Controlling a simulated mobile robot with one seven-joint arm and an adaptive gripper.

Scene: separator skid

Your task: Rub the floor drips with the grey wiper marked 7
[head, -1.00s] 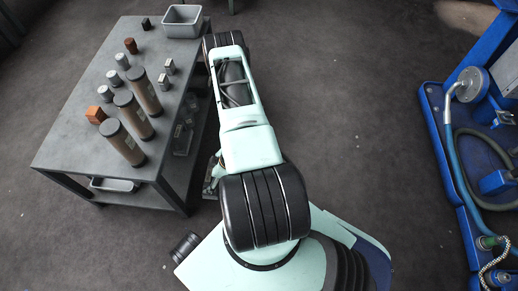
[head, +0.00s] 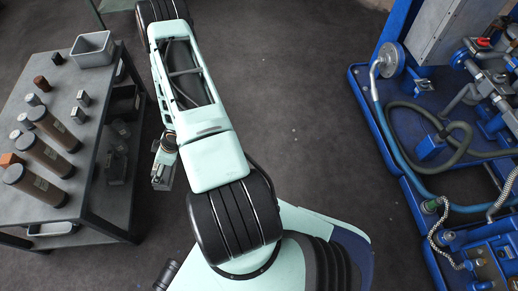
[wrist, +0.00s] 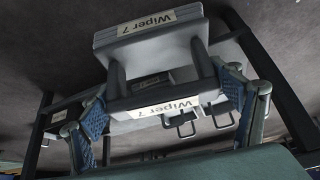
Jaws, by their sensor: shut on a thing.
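The grey wiper (wrist: 140,38) is a block with a handle, and its labels read "Wiper 7" in the wrist view. My gripper (wrist: 165,105) is shut on the wiper's handle, with a blue-padded finger at each side. In the head view my gripper (head: 163,165) hangs left of my arm, to the right of the grey table, and is small and partly hidden. I cannot clearly make out floor drips; only a few tiny pale specks show on the dark floor (head: 310,110).
The grey table (head: 96,75) at left carries brown cylinders (head: 36,187), small blocks and a grey bin (head: 93,49). The blue skid (head: 385,135) with hoses (head: 400,155) and pipes stands at right.

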